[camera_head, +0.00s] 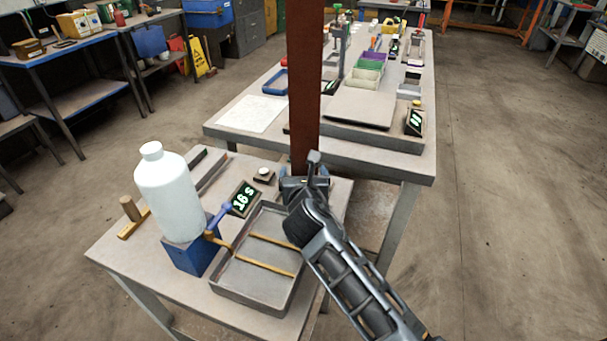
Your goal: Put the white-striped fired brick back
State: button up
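I cannot make out a white-striped fired brick in the head view. My arm reaches in from the lower right. My gripper (303,190) is over the right back edge of a grey shallow tray (228,290) on the near table.
On the near table (125,255) stand a large white bottle (170,195), a blue block (190,257), a display reading "16 s" (242,198) and a wooden-handled tool (131,213). The floor at right is clear.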

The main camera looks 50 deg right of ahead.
jog(key=v, duration=1.2)
jog(key=shift+w+a+r, duration=0.1)
